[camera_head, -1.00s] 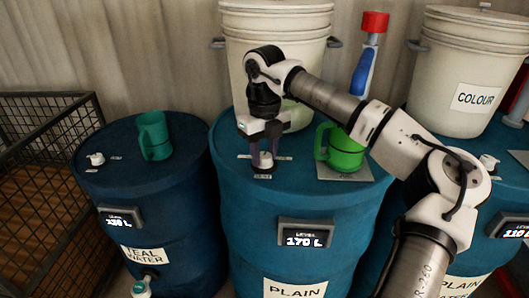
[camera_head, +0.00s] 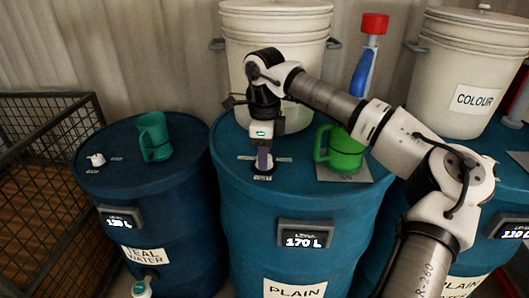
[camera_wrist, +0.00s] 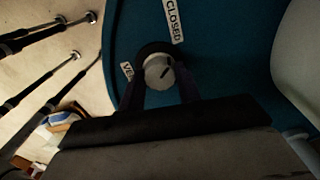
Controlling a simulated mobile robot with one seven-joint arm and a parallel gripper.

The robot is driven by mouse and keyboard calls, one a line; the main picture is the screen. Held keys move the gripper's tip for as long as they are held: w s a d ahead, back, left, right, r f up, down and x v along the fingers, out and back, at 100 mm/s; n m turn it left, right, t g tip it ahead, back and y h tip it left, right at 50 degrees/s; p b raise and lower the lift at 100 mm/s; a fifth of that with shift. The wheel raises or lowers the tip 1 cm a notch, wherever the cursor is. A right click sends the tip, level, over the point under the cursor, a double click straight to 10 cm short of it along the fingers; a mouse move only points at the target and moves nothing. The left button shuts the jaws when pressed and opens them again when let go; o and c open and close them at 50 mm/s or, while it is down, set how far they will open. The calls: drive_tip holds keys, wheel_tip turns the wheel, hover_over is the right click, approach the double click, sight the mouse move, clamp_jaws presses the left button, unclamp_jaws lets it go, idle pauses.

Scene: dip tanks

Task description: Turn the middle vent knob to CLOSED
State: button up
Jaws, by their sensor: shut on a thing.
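The middle vent knob (camera_wrist: 158,72) is a small, pale round knob with a dark pointer line, on top of the middle blue barrel (camera_head: 300,205). My gripper (camera_head: 264,166) points straight down, its fingers shut on either side of the knob. In the head view the fingers hide most of the knob. In the wrist view the pointer line slants to the upper right, roughly on the side of the CLOSED label (camera_wrist: 174,20); I cannot tell whether it lines up exactly. A partly hidden VENT label (camera_wrist: 127,70) lies left of the knob.
A green mug (camera_head: 342,150) stands on a grey plate right of my gripper. A white bucket (camera_head: 275,50) stands behind it. The left barrel (camera_head: 170,195) carries a teal mug (camera_head: 154,137) and another knob (camera_head: 96,159). A wire crate (camera_head: 45,200) stands at far left.

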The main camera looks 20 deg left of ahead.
drive_tip(key=shift+a+r+n, duration=0.1)
drive_tip(key=shift+n, duration=0.4)
drive_tip(key=o, duration=1)
wheel_tip(320, 180, up, 14)
drive_tip(key=b, duration=0.1)
